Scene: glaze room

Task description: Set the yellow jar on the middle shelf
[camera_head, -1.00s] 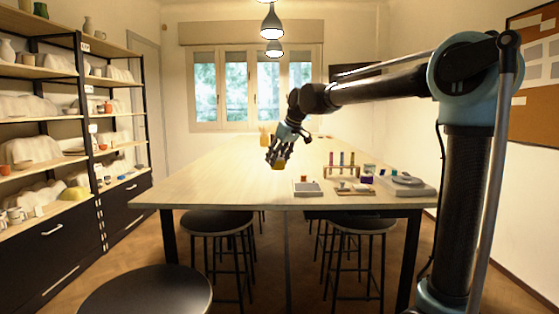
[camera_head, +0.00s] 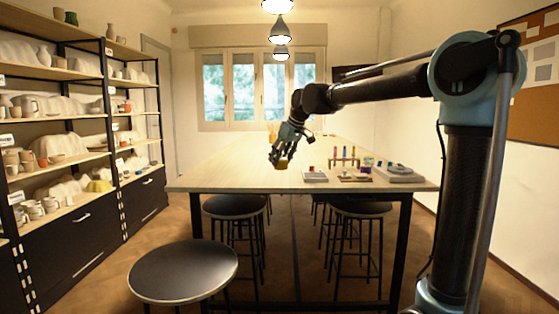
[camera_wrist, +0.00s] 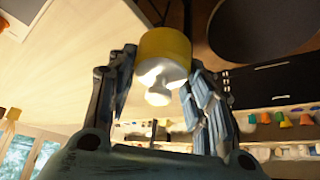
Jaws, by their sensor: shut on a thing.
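In the wrist view, the yellow jar (camera_wrist: 165,48) sits between the two fingers of my gripper (camera_wrist: 163,80), with a pale knobbed end towards the camera. The shelving along the left wall has several wooden boards one above another. A board at mid height (camera_head: 85,117) carries white lumpy forms and cups. The jar is well away from the shelving.
The long table (camera_head: 225,182) bears a tube rack (camera_head: 344,162) and small trays at its right. Black stools (camera_head: 182,272) stand along its near side, one close in front. Floor shows free between stools and shelving (camera_head: 150,238). Black drawers (camera_head: 75,245) sit under the shelves.

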